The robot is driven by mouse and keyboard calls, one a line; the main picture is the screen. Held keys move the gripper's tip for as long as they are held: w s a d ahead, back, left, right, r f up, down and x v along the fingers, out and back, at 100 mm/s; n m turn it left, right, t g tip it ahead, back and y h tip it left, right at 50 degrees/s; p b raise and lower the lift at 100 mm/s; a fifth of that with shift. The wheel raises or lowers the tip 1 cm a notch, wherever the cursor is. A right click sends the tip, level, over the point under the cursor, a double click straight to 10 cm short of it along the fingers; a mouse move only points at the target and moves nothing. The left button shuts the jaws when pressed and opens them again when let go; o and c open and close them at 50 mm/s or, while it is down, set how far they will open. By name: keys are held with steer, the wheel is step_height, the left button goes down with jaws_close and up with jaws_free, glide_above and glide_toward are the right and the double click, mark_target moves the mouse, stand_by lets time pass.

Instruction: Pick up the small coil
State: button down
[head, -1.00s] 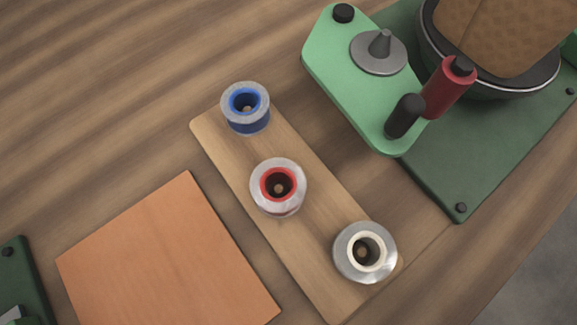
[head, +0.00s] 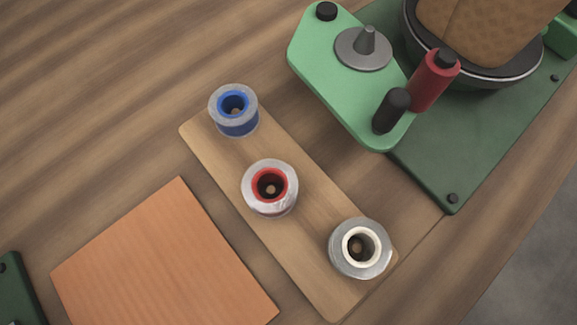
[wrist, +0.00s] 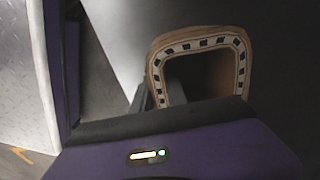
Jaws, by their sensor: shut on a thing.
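The small coil (wrist: 156,62) shows in the wrist view as a hollow, rounded-square tube with a tan rim and a ring of dark and white patches. Its inside is dark. My gripper (wrist: 150,98) is shut on the coil's near-left wall. The fingers are dark and partly hidden by the coil and the purple gripper body. Neither the gripper nor this coil is seen in the head view.
In the head view three spools, blue (head: 236,122), red (head: 270,205) and white (head: 352,263), stand on a wooden board (head: 312,290). An orange sheet (head: 160,255) lies left. A green winding machine (head: 335,90) with a brown block (head: 475,28) stands top right.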

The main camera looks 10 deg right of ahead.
step_height(320, 180, up, 10)
steer(key=p, duration=0.4)
steer(key=shift+f+p, duration=0.15)
steer(key=shift+p, duration=0.25)
steer(key=shift+r, duration=0.2)
steer(key=shift+a, duration=0.1)
